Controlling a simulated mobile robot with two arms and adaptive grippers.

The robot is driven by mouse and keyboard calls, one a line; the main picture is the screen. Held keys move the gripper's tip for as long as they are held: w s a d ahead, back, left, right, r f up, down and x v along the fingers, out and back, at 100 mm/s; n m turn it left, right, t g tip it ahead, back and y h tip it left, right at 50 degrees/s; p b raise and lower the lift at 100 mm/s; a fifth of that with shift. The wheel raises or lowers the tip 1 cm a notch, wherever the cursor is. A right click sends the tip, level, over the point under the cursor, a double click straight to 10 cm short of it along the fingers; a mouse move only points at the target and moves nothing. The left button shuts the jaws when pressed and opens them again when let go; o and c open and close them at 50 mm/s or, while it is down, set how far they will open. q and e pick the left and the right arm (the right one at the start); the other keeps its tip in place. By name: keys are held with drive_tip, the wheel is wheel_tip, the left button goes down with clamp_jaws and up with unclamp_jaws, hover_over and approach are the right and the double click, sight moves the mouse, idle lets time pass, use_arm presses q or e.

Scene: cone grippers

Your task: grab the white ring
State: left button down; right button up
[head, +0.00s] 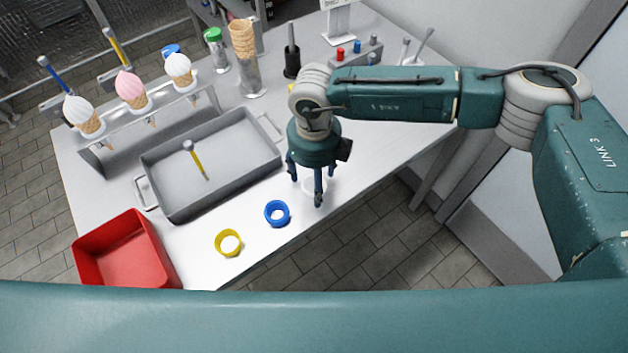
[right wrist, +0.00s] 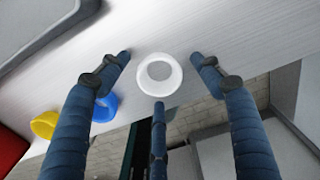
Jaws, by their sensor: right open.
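The white ring (right wrist: 160,74) lies on the white table near its front edge. In the right wrist view it sits between the spread fingers of my right gripper (right wrist: 158,80), with no finger seen touching it. In the head view my right gripper (head: 312,190) points down over the ring (head: 314,186), which is partly hidden behind the fingers. The gripper is open and empty. My left gripper is not in view.
A blue ring (head: 277,213) and a yellow ring (head: 228,242) lie to the left along the table's front edge. A grey tray (head: 160,192) is behind them, a red bin (head: 120,250) at front left. An ice-cream cone rack (head: 150,125) stands at the back left.

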drive_tip(key=shift+f, duration=0.3)
drive_tip(key=c, duration=0.9)
drive_tip(key=shift+r, duration=0.15)
